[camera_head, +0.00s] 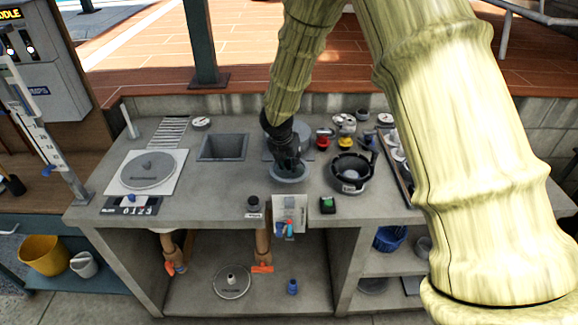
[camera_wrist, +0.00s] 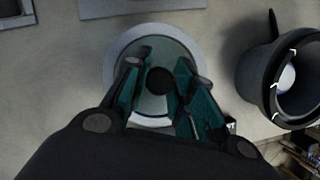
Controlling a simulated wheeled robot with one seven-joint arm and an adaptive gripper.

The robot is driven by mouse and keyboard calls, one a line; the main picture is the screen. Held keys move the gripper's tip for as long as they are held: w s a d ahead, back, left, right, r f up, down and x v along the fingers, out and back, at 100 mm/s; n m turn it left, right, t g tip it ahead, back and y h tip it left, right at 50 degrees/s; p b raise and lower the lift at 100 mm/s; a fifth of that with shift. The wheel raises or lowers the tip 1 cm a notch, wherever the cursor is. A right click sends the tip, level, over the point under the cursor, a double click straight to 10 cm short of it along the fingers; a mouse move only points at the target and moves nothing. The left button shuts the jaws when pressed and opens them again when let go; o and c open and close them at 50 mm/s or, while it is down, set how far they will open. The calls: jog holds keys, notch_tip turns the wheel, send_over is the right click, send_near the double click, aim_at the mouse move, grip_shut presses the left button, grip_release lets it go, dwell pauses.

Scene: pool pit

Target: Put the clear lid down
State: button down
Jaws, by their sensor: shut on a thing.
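The clear lid (camera_wrist: 152,105) shows in the wrist view as a round see-through disc with a dark knob (camera_wrist: 160,80) in its middle. My gripper (camera_wrist: 162,82) is shut on the lid, its two teal-padded fingers on either side of the knob. In the head view my gripper (camera_head: 288,162) points down over the counter (camera_head: 225,180). A round grey shape, likely the lid (camera_head: 289,174), shows just below the fingers. A pale ring surrounds the lid in the wrist view; I cannot tell whether the lid touches what is under it.
A black round housing (camera_head: 350,173) stands to the right. A square sink (camera_head: 223,147) is to the left. Red and yellow small items (camera_head: 324,138) stand behind on the right. A white plate with a grey disc (camera_head: 148,171) lies far left. Bare counter lies between sink and front edge.

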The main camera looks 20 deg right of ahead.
aim_at(288, 164)
jog(key=shift+f, duration=1.35)
jog(key=shift+f, duration=0.15)
jog(key=c, duration=1.2)
grip_release()
jog(key=shift+a, duration=0.1)
jog(key=shift+p, duration=0.3)
jog(key=b+v, duration=0.1)
jog(key=v, duration=1.1)
jog(key=shift+b, duration=0.35)
